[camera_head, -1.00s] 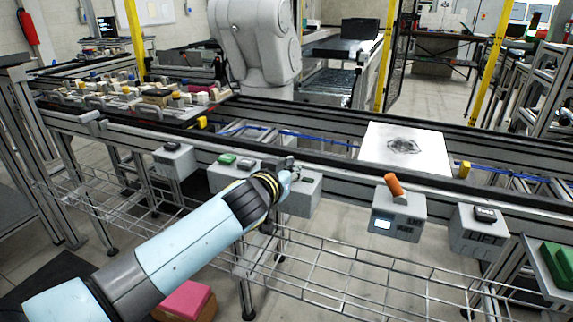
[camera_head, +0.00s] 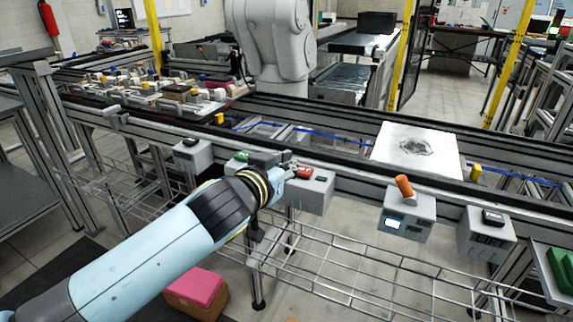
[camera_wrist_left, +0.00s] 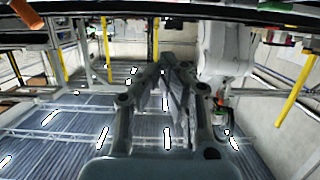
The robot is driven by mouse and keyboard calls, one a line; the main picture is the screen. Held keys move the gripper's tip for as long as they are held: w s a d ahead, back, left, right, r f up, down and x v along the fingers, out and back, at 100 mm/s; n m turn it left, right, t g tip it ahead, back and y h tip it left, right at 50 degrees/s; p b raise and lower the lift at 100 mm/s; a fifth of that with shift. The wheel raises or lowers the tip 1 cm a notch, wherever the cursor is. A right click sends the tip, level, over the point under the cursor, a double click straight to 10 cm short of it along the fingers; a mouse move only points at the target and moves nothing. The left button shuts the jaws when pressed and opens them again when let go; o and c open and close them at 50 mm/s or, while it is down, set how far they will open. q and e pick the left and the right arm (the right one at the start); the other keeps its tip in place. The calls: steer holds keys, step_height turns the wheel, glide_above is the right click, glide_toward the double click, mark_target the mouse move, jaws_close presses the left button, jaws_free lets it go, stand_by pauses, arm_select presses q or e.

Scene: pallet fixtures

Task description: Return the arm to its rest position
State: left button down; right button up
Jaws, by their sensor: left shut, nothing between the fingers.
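My left arm comes in from the lower left in the head view, light blue with a dark wrist and a yellow-striped ring. Its gripper (camera_head: 286,168) is at the far end of the arm, in front of the grey button box (camera_head: 318,196) on the conveyor's near side. The gripper also shows in the left wrist view (camera_wrist_left: 168,64), with its fingers closed together and nothing between them. The arm covers part of the button box. My right gripper is not in view.
A conveyor frame runs across, with a white plate (camera_head: 440,165) on it and a pallet of blocks (camera_head: 150,92) at left. A grey box with an orange knob (camera_head: 405,186) and another grey box (camera_head: 487,240) hang along the rail. A wire rack (camera_head: 350,268) lies below. A pink-topped box (camera_head: 196,290) is on the floor.

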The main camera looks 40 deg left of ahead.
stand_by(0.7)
arm_select(q)
steer(key=s+f+g+b, duration=0.2)
steer(key=s+f, duration=0.3)
steer(key=f, duration=0.7)
steer(key=s+f+g+h+b, duration=0.1)
steer(key=s+f+g, duration=0.3)
steer(key=f, duration=0.7)
steer(key=s+f+g+b, duration=0.15)
steer(key=s+f, duration=0.45)
steer(key=f, duration=0.6)
steer(key=s+f+m+g, duration=0.1)
steer(key=s+f+g, duration=0.1)
steer(key=s+f, duration=0.4)
steer(key=s+d+f+m+g+h+b, duration=0.1)
steer(key=s+f, duration=0.5)
steer(key=s, duration=0.8)
steer(key=s+d+f+m+g, duration=0.1)
steer(key=s+f+g, duration=0.2)
steer(key=s+f, duration=0.3)
steer(key=s, duration=0.5)
steer(key=shift+h+b, duration=0.3)
steer(key=shift+d+g, duration=0.1)
steer(key=shift+g, duration=0.15)
